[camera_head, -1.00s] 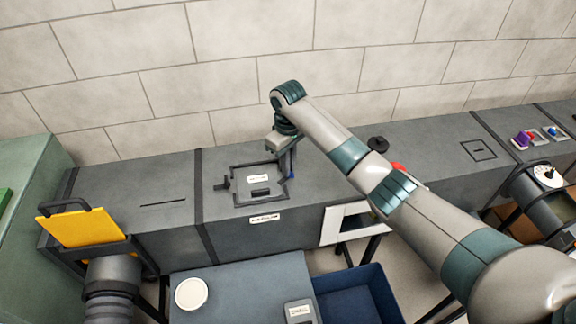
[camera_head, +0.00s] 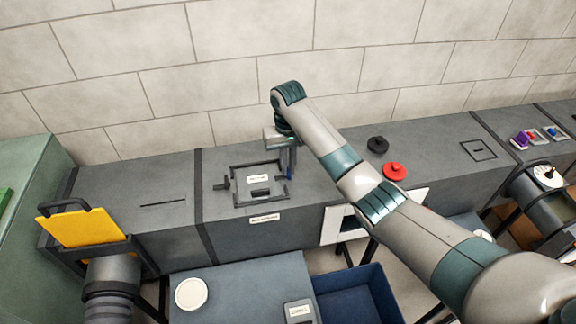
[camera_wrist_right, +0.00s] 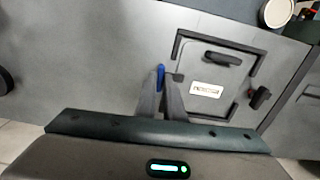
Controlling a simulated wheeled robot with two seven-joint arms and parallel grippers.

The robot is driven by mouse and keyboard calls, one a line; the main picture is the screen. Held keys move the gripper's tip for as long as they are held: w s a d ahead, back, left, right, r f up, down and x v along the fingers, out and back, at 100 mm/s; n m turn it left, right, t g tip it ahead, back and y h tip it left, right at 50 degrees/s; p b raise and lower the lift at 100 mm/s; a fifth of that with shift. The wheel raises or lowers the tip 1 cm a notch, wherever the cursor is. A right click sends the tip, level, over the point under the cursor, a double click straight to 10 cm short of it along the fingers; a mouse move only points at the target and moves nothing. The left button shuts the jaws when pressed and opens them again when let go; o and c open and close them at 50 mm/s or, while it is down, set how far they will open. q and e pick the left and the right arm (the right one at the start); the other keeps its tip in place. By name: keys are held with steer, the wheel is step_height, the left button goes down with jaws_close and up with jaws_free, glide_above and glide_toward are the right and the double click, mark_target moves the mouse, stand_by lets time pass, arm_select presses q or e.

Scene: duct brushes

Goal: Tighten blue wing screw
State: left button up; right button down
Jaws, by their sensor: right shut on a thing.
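The blue wing screw (camera_wrist_right: 161,74) shows in the right wrist view at the edge of a hatch panel. My right gripper (camera_wrist_right: 165,88) is shut on it, with the two dark fingers close together. In the head view my right gripper (camera_head: 291,167) points down at the right side of the hatch. The screw is mostly hidden there by the fingers. The hatch panel (camera_wrist_right: 199,73) is a flat grey cover with a black handle and a white label, lying in a dark frame. A black wing screw (camera_head: 221,184) stands on its opposite side. My left gripper is not in view.
A red knob (camera_head: 395,171) and a black knob (camera_head: 378,144) sit on the duct top to the right. A yellow plate (camera_head: 82,229) stands at the left. A blue bin (camera_head: 362,296) and a grey table (camera_head: 240,279) are in front. The brick wall rises behind.

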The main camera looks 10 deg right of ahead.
steer(key=shift+w+r, duration=0.1)
steer(key=shift+r, duration=0.05)
steer(key=c, duration=1.9)
jaws_free()
steer(key=shift+o, duration=0.2)
steer(key=shift+r+b, duration=0.3)
steer(key=shift+r, duration=0.1)
step_height(320, 180, up, 16)
steer(key=shift+r, duration=0.25)
steer(key=shift+s+f, duration=0.1)
steer(key=shift+s, duration=0.1)
